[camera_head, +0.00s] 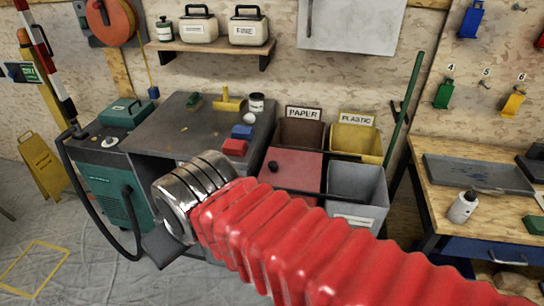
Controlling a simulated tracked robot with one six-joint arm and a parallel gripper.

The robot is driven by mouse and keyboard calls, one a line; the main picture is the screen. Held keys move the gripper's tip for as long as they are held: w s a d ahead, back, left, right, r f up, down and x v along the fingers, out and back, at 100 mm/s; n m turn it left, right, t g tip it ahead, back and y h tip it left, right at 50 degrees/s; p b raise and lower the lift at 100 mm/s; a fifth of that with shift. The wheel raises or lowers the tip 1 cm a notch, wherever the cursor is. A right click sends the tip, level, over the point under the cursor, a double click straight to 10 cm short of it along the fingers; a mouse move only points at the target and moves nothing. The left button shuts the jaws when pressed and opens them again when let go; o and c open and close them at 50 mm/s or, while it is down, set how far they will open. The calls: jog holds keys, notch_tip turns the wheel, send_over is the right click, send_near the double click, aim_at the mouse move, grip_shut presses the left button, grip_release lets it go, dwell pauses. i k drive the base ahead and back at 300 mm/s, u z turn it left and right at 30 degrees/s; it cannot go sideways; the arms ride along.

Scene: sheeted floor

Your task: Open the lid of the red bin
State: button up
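The red bin (300,165) stands in a group of sorting bins, right of the dark workbench. Its flat red lid appears shut, with a dark round knob (273,166) near its left side. My red ribbed arm crosses in front from the lower right and covers the lower part of the bin. A shiny metal ringed section of my arm lies left of the bin, in front of the workbench. I see no gripper fingers; they are hidden or outside the picture.
A brown paper bin (301,132) and yellow plastic bin (356,139) stand behind; a grey open bin (357,190) stands right. The workbench (190,135) holds small items. A green-handled pole (404,105) leans beside the bins. Another table (450,207) stands right.

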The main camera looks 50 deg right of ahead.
aim_at(301, 170)
jog(key=i, duration=0.4)
jog(key=z, duration=0.8)
jog(key=i, duration=0.5)
jog(key=z, duration=0.05)
